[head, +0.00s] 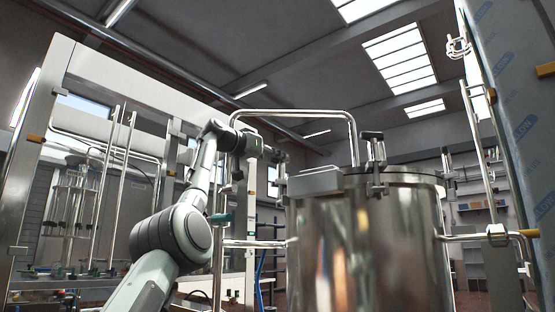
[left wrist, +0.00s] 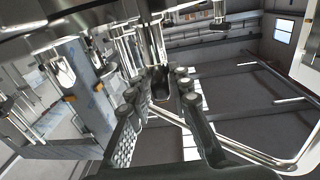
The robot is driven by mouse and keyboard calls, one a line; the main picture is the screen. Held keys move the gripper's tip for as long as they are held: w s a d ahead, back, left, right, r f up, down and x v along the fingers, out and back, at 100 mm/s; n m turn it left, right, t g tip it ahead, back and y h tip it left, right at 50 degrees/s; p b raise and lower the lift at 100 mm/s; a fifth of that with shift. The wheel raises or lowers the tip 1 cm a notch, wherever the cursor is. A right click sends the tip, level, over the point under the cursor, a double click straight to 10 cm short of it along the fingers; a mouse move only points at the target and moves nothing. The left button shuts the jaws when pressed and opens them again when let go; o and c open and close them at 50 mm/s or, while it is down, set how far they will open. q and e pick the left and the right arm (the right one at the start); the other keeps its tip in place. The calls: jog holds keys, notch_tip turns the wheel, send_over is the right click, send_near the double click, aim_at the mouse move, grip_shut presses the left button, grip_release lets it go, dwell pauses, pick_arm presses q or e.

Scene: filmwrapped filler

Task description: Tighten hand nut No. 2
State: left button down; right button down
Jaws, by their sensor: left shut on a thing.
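A large shiny steel tank (head: 350,250) with a lid stands right of centre in the head view. A clamp with a dark hand nut (head: 372,136) stands upright at the front of its lid; no number is readable. My left gripper (head: 281,172) is at the left edge of the lid, seen small and partly merged with the fittings there. In the left wrist view its two fingers (left wrist: 162,84) close around a small dark part, apparently a hand nut, mostly hidden between the fingertips. I cannot tell its number. My right gripper is out of view.
A bent steel pipe (head: 300,113) arches above and behind the lid. A film-wrapped steel column (head: 515,110) stands at the right. A machine frame (head: 50,110) with upright rods is at the left. Open air lies above the tank.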

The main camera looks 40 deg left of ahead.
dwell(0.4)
pick_arm(q)
jog(key=c, duration=1.5)
grip_release()
jog(key=shift+o, duration=0.2)
jog(key=s, duration=1.2)
jog(key=shift+d, duration=0.2)
